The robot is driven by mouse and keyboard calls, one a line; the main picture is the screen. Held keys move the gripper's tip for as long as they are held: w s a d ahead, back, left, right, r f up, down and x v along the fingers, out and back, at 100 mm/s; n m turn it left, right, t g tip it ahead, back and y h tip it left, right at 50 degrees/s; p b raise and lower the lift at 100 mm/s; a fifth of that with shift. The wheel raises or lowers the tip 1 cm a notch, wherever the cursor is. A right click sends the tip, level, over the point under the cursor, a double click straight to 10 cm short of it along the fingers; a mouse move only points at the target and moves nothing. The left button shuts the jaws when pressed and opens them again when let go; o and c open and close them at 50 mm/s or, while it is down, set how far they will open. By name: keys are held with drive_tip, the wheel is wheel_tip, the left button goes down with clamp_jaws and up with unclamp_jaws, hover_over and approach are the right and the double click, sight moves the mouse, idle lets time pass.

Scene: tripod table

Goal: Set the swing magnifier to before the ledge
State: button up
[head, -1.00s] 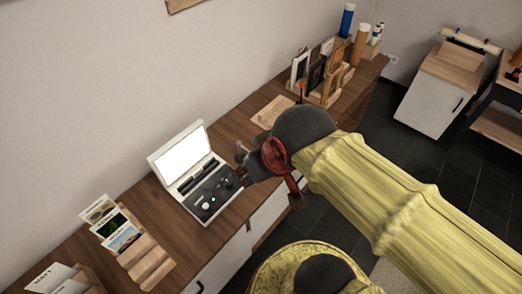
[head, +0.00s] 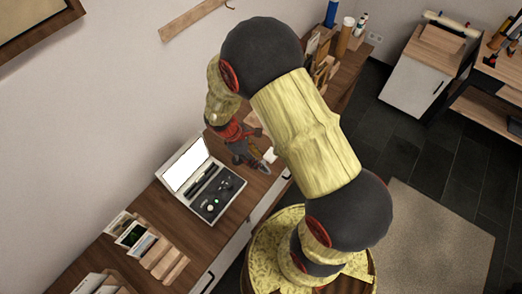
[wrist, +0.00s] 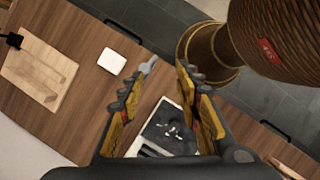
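My gripper (head: 243,150) is above the wooden table, beside the open white case. In the wrist view my gripper (wrist: 165,85) has its two fingers well apart, with nothing clearly held between them. I cannot make out the swing magnifier for certain. A small white square piece (wrist: 112,61) lies on the table just beyond the left finger; it also shows in the head view (head: 270,155) near the table's front edge. A small grey shape at the left fingertip is unclear. A pale wooden board (wrist: 40,68) lies farther left in the wrist view. I cannot tell which thing is the ledge.
The open white case (head: 205,184) has a bright lid panel and small items in a dark tray. Wooden card racks (head: 160,262) stand at the near left. Frames and bottles (head: 345,38) stand at the far end. A wooden strip (head: 193,18) is on the wall.

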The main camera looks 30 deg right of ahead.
sight(263, 161)
drive_tip(key=d+f, duration=0.1)
drive_tip(key=f, duration=0.1)
drive_tip(key=d+f+n, duration=0.1)
drive_tip(key=f, duration=0.1)
drive_tip(key=w+d+f+n, duration=0.1)
drive_tip(key=f, duration=0.1)
drive_tip(key=shift+w+d+f+t, duration=0.1)
drive_tip(key=shift+f+t, duration=0.15)
drive_tip(key=shift+t, duration=0.15)
drive_tip(key=c, duration=0.3)
clamp_jaws()
idle(0.7)
